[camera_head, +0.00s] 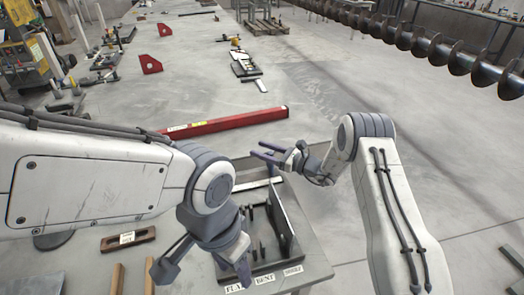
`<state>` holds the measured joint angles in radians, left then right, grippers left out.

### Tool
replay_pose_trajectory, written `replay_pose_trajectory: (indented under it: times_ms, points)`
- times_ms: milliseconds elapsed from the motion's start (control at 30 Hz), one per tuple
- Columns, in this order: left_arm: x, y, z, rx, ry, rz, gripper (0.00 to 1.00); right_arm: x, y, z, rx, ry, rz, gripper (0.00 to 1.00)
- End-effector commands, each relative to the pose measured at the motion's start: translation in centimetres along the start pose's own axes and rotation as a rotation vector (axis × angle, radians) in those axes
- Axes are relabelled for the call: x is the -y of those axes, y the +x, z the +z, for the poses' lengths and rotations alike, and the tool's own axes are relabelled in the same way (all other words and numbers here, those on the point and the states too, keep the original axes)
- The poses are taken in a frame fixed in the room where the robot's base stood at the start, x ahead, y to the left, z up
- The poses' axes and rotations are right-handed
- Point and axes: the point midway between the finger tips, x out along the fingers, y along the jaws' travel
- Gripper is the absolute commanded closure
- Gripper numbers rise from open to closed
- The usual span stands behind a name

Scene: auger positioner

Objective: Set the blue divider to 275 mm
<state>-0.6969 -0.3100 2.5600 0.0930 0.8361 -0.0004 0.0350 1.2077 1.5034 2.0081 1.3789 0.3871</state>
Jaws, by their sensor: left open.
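A dark sorting tray (295,256) with upright plates stands on the grey table at the lower middle. Labels reading FLAT, BENT and SHORT lie along its front edge. A tall dark plate (285,222) stands at its right. No plate shows clearly as blue, so I cannot tell which is the blue divider; my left arm hides the tray's left part. My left gripper (205,274) is open, its fingers spread at the tray's left side. My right gripper (257,150) is above the far end of the tray, its two fingers apart and pointing left, with nothing seen between them.
A red level bar (230,121) lies across the table beyond the tray. A brown block with a label (128,239) and wooden strips (117,278) lie at the lower left. Red brackets (150,64) stand farther back. A large auger (440,50) spans the upper right.

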Motion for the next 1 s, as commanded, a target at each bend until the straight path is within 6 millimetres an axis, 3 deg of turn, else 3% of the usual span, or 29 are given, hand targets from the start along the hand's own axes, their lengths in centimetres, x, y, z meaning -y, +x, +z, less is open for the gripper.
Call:
replay_pose_trajectory:
  times_ms: [333, 733, 1000]
  points:
    - [0.0, 0.2, 0.0, 0.0, 0.0, 0.0, 0.5, 0.1, -0.8, -0.1, 0.0, 0.001, -0.002, 0.43]
    - [0.1, 1.4, 0.1, 0.0, 0.0, 0.0, 0.5, 0.1, -8.3, -0.1, 0.0, 0.001, -0.005, 0.43]
    - [0.1, 1.6, 0.1, 0.0, 0.0, 0.0, 0.5, 0.0, -10.5, 0.0, 0.0, 0.0, 0.0, 0.43]
